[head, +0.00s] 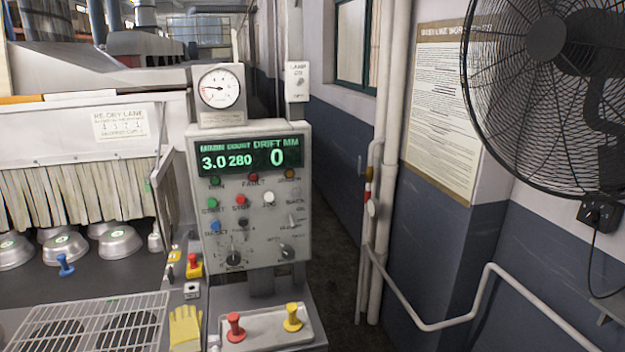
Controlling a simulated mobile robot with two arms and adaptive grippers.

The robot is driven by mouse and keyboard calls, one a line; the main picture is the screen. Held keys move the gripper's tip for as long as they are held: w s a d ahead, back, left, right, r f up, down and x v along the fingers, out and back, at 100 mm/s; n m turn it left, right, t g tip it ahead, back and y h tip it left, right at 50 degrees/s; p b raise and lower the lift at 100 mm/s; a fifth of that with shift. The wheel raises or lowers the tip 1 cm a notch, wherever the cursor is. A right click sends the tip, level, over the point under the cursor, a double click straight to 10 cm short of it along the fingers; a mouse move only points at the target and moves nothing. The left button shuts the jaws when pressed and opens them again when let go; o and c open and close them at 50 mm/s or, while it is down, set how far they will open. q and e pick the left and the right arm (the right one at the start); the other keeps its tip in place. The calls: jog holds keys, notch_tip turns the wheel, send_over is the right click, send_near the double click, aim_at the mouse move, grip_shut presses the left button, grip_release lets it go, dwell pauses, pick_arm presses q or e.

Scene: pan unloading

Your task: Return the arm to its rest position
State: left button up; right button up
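Neither of my grippers nor my arms shows in the head view. Several upturned metal pans (120,241) sit at the left on a dark surface, in front of a hanging strip curtain (80,192). A blue peg-like handle (65,265) stands in front of the pans. A grey control panel (254,218) stands in the middle, and its green display reads 3.0, 280 and 0. A red knobbed piece (235,326) and a yellow one (292,317) stand on a light tray (266,332) below the panel.
A wire grille (88,322) lies at the front left, with a yellow glove (185,327) beside it. A round gauge (219,88) tops the panel. A black fan (548,90), vertical pipes (380,180) and a white handrail (440,324) line the right wall. Dark floor shows behind the panel.

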pick_arm(q)
jog(key=s+f+n+g+h, duration=0.25)
jog(key=s+n, duration=0.25)
jog(key=s, duration=0.5)
jog(key=s+d+f+n+g+h, duration=0.1)
jog(key=s+f+n+g, duration=0.25)
jog(key=s, duration=0.65)
jog(key=s+f+n+g+h, duration=0.25)
jog(key=s+n, duration=0.25)
jog(key=s, duration=0.5)
notch_tip(320, 180, down, 28)
jog(key=g+b, duration=0.2)
jog(key=b, duration=0.2)
jog(key=s+a+f+b, duration=0.1)
jog(key=s+f+b, duration=0.1)
jog(key=s+f, duration=0.7)
jog(key=s+a+f+g+y+b, duration=0.1)
jog(key=s+f, duration=0.8)
jog(key=f, duration=0.2)
jog(key=shift+a+f+b, duration=0.15)
jog(key=shift+a+b, duration=0.15)
jog(key=shift+b, duration=0.1)
jog(key=shift+w+m, duration=0.1)
jog(key=shift+m, duration=0.15)
